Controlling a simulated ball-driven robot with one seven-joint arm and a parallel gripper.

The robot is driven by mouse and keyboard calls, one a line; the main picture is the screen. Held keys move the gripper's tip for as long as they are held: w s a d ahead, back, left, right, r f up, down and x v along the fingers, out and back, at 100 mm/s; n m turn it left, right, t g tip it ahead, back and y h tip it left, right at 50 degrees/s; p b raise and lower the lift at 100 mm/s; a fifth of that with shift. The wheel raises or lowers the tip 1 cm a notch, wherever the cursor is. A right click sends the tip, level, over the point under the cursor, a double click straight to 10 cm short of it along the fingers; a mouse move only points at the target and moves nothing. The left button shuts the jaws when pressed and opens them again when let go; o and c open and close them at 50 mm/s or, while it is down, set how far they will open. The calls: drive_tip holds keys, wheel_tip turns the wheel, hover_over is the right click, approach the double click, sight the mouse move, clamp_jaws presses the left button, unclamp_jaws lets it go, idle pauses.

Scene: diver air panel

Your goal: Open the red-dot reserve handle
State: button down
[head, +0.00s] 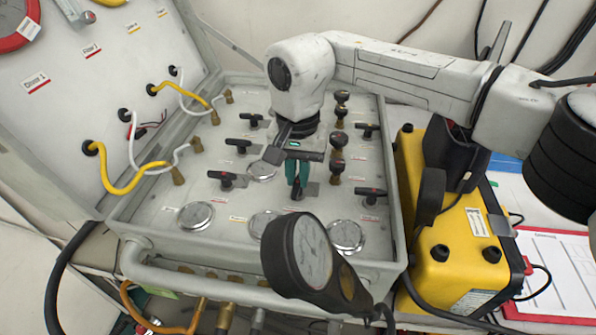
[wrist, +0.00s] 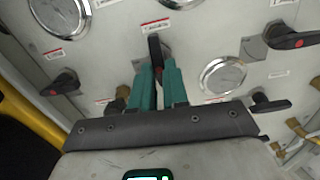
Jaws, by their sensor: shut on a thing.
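The grey air panel (head: 150,225) carries several black lever handles with small red marks. My gripper (head: 298,178) reaches down over the panel's middle. Its green fingers are shut on a black handle (wrist: 154,48), which points away from the fingers in the wrist view. My gripper also shows in the wrist view (wrist: 158,85).
Other black handles stand at left (head: 227,179) and right (head: 370,194). Round gauges (head: 197,215) lie along the near side, and dark knobs (head: 337,166) rise right of my gripper. A large gauge (head: 312,252) stands up in front. A yellow case (head: 450,262) is at right.

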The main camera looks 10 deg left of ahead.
sight(298, 180)
drive_tip(key=shift+r, duration=0.1)
drive_tip(key=c, duration=1.1)
unclamp_jaws()
wheel_tip(298, 180, up, 11)
drive_tip(key=shift+f+b, duration=0.15)
drive_tip(key=shift+b, duration=0.55)
